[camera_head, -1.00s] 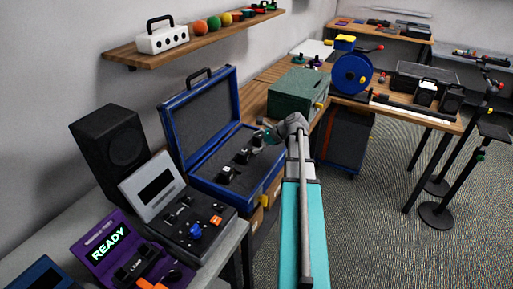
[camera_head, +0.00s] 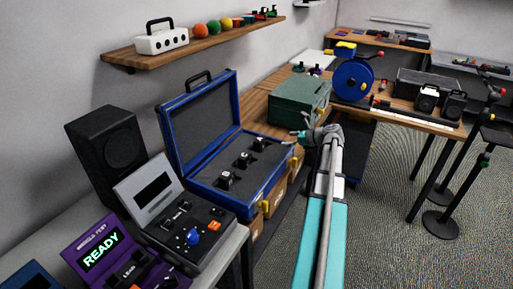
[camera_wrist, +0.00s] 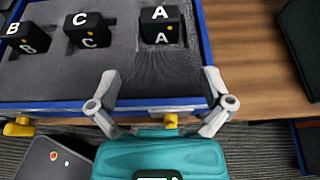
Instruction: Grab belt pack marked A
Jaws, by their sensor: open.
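The belt pack marked A (camera_wrist: 161,24) is a small black block with white letters and a yellow dot. It sits upright in grey foam at the right of the open blue case (camera_wrist: 208,40). In the head view it appears to be the farthest of the row (camera_head: 260,143). Belt packs marked C (camera_wrist: 87,30) and B (camera_wrist: 27,37) sit to its left in the wrist view. My gripper (camera_wrist: 161,77) is open and empty, at the case's front edge, with pack A ahead between its fingers. It also shows in the head view (camera_head: 298,136), right of the case.
The case's lid (camera_head: 203,118) stands open at the back. A green box (camera_head: 298,100) stands on the wooden table beyond the case. A grey control box (camera_head: 185,225) and a purple READY unit (camera_head: 102,250) are nearer, to the left.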

